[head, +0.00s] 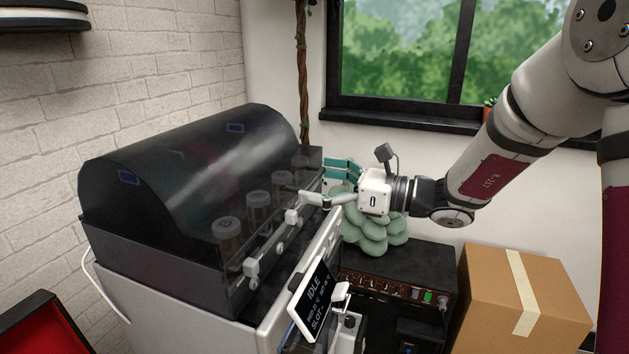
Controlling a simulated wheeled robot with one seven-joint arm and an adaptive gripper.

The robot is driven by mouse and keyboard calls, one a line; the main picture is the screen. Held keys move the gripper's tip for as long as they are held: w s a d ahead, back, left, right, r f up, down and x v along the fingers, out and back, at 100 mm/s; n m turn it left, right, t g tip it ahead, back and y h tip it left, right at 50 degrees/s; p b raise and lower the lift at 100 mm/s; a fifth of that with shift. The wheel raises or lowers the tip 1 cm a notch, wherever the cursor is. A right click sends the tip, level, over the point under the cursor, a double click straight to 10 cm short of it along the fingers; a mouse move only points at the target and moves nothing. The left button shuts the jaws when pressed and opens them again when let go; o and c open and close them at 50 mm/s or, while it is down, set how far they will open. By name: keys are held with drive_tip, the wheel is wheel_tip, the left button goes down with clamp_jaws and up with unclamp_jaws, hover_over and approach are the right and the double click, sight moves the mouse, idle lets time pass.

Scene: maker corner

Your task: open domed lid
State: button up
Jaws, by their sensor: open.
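The domed lid (185,165) is a dark, see-through half cylinder on top of a grey and white machine at left. It looks closed, and several round jar-like items show dimly through its front. A light latch or handle piece (251,268) sits on the lid's front edge, with another (292,215) farther back. My gripper (318,184) is open beside the far end of that front edge, its fingers pointing left toward the lid. One finger reaches close to the far piece; I cannot tell if they touch.
A small tilted screen (316,292) reading IDLE stands at the machine's front. Right of it are a black box with knobs (400,283) and a taped cardboard box (520,300). A window (410,60) is behind.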

drive_tip(key=shift+w+a, duration=0.1)
drive_tip(key=shift+a, duration=0.25)
drive_tip(key=shift+c, duration=0.6)
